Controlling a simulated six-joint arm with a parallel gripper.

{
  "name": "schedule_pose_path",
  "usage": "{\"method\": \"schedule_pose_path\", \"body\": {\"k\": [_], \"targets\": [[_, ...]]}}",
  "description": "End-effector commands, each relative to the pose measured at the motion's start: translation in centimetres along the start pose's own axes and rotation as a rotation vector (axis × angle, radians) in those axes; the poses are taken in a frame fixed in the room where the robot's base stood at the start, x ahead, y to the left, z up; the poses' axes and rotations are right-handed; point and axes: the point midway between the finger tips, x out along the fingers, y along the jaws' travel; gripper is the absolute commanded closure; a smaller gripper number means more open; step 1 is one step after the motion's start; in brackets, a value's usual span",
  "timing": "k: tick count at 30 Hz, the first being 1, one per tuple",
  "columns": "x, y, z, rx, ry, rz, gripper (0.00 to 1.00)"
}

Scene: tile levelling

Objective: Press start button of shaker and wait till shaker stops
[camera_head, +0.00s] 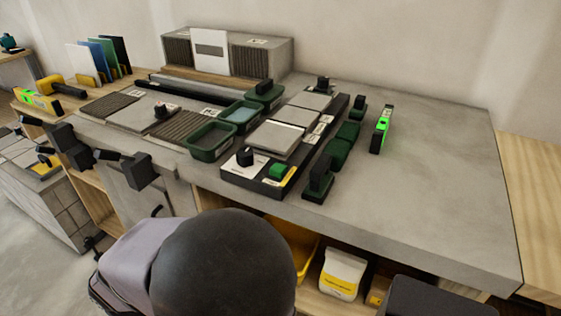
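The shaker is most likely the dark flat unit (232,178) on the grey bench, right of centre. Its front end carries a green button (278,171) with a yellow label below it and a black knob (245,156) to the left. A light grey tile or plate (275,140) lies on its top. Whether the shaker is running cannot be told from one picture. Dark blocks (140,171) hang by the bench's front edge at the left; I cannot tell whether they belong to my gripper. Nothing clearly mine touches the green button.
Dark green trays (211,141) stand left of the shaker, and green-black handled tools (320,178) lie right of it. A green-lit level (381,130) stands farther right. The bench's right part (430,190) is clear. A bag (342,273) sits on the shelf below.

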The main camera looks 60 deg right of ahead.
Motion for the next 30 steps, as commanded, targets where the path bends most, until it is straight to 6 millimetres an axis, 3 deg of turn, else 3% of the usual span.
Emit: {"method": "schedule_pose_path", "body": {"k": [11, 17, 30], "targets": [[0.0, 0.0, 0.0, 0.0, 0.0, 0.0, 0.57], [0.0, 0.0, 0.0, 0.0, 0.0, 0.0, 1.0], [0.0, 0.0, 0.0, 0.0, 0.0, 0.0, 1.0]]}}
